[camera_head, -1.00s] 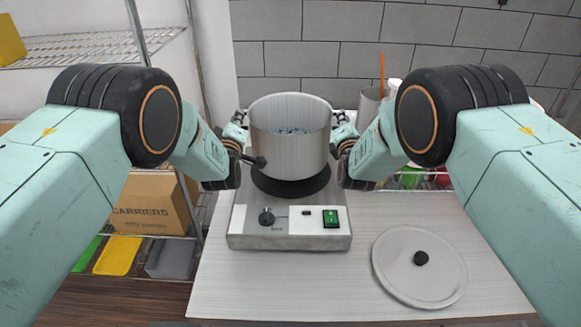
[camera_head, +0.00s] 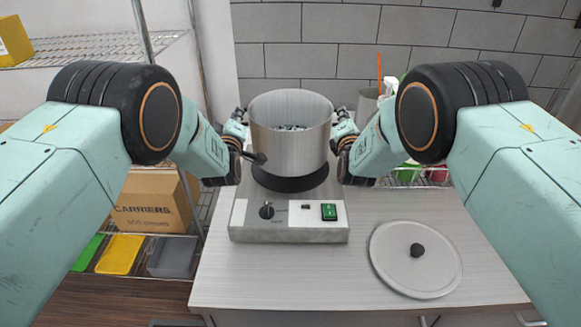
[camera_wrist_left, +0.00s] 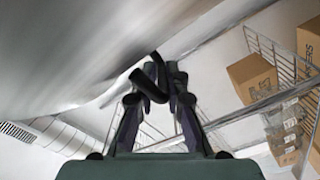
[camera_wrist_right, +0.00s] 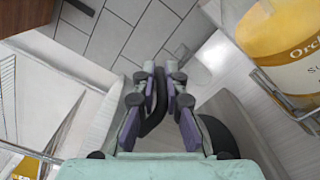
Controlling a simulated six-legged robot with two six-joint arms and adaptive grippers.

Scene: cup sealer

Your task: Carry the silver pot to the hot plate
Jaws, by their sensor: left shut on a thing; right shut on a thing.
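The silver pot (camera_head: 290,135) is upright between my two grippers, with small dark and light contents in its open top. It appears right over the black round plate of the hot plate (camera_head: 290,222); I cannot tell whether it touches it. My left gripper (camera_head: 238,120) is at the pot's left side, shut on a black handle, which shows in the left wrist view (camera_wrist_left: 150,85). My right gripper (camera_head: 343,120) is at the pot's right side, shut on the other black handle, seen in the right wrist view (camera_wrist_right: 157,100). The fingertips are partly hidden in the head view.
A round lid with a black knob (camera_head: 415,258) lies on the table (camera_head: 300,280), right of the hot plate. A cup with an orange stick (camera_head: 368,103) stands behind my right arm. Wire shelving with a cardboard box (camera_head: 150,205) is at left. The table's front is clear.

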